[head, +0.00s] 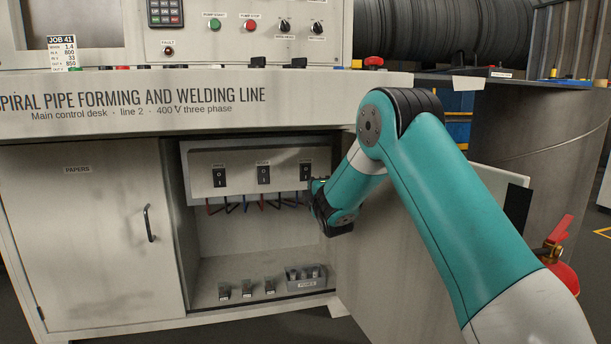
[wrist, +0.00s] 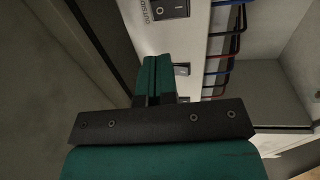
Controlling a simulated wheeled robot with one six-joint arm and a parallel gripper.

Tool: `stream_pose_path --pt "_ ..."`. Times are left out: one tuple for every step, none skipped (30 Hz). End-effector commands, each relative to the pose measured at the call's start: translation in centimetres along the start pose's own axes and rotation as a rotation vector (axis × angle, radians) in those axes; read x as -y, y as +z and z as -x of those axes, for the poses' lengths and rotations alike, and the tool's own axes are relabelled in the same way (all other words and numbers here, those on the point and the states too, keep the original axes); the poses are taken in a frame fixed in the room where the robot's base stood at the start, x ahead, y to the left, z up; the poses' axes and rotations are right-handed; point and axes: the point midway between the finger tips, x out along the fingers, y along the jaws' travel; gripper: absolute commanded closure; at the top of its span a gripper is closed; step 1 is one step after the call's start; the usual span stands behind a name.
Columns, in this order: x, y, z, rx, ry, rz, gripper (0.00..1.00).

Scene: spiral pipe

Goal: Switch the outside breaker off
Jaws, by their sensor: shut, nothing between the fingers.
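The outside breaker, a black rocker switch, is cut off by the top edge of the wrist view (wrist: 170,9). Its partly cropped label starts "OUTSID". It is the rightmost of three breakers on the pale panel in the head view (head: 306,172). I cannot tell which way its rocker is pressed. My gripper (wrist: 156,62) has green fingers closed together with nothing in them. In the wrist view they lie below the outside breaker and beside the panel; contact is not clear. In the head view my gripper (head: 318,187) is just below and right of the outside breaker, mostly hidden.
The middle breaker (head: 264,173) and left breaker (head: 219,176) share the panel. Coloured wires (head: 240,204) hang under it. Small black blocks (head: 246,289) and a grey holder (head: 306,276) sit on the cabinet floor. An open door (head: 400,270) stands at the right.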

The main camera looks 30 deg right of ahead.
Motion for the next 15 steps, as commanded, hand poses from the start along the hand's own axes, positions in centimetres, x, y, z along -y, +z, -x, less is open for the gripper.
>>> stream_pose_path --pt "0.5 0.1 -1.1 0.002 0.004 -0.002 1.00" --pt "0.5 0.1 -1.7 0.001 0.004 -0.001 1.00" --pt "0.5 0.1 -2.5 0.000 0.004 -0.001 1.00" --pt "0.5 0.0 -3.2 0.000 0.004 -0.001 1.00" --pt "0.5 0.0 -3.8 0.000 0.004 -0.001 1.00" --pt "0.6 0.0 -4.6 -0.001 0.003 0.000 1.00" --pt "0.5 0.0 -5.1 0.000 0.003 -0.001 1.00" --pt "0.5 0.0 -5.7 0.000 0.004 -0.001 1.00" --pt "0.5 0.1 -6.4 0.000 0.003 0.000 1.00" --pt "0.5 0.1 -6.9 0.000 0.003 0.000 1.00" --pt "0.6 0.0 -7.4 0.000 0.003 0.000 1.00" --pt "0.5 0.0 -7.9 0.000 0.003 -0.001 1.00" --pt "0.5 0.0 -8.3 0.000 0.002 -0.001 1.00" --pt "0.5 0.0 -8.7 0.000 0.002 0.000 1.00" --pt "0.5 0.0 -9.1 0.000 0.001 0.000 1.00"
